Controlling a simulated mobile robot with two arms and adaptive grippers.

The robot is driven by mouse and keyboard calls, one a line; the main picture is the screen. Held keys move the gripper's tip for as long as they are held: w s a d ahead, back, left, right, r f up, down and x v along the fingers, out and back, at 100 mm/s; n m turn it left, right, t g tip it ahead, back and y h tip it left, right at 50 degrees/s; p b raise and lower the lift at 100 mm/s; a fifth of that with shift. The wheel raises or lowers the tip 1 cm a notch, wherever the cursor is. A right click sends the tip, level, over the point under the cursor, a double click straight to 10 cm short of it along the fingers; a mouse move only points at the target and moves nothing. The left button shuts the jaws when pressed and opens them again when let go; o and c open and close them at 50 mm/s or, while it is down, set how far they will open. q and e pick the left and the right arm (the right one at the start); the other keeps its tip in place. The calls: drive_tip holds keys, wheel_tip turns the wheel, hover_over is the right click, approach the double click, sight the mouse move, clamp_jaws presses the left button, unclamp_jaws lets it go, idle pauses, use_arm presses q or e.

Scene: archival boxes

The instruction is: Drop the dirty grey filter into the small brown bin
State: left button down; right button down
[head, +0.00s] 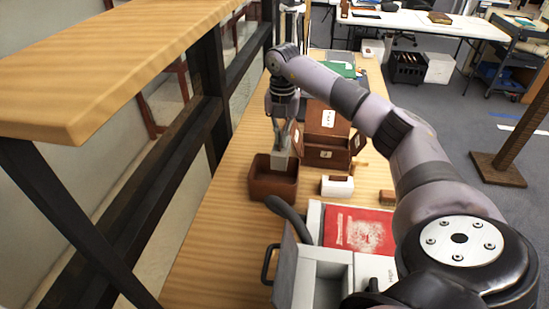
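The small brown bin (272,190) stands on the wooden table in the middle of the head view, with its open top facing up. My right gripper (283,143) points down over the bin, its fingers on a small grey block that looks like the dirty grey filter (281,160). The filter's lower end overlaps the bin's opening in the picture. I cannot tell exactly how far it reaches into the bin. My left gripper is not in view.
A brown box with open flaps (325,120) stands just behind and right of the bin. A small white and brown item (337,186), a red booklet (359,231) and an open grey box (320,270) lie nearer. A wooden shelf (110,55) overhangs the left side.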

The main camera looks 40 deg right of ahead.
sight(281, 151)
drive_tip(key=shift+f+b, duration=2.4)
drive_tip(key=shift+f, duration=0.4)
drive_tip(key=c, duration=1.7)
unclamp_jaws()
wheel_tip(281, 151, up, 12)
drive_tip(key=shift+r, duration=0.1)
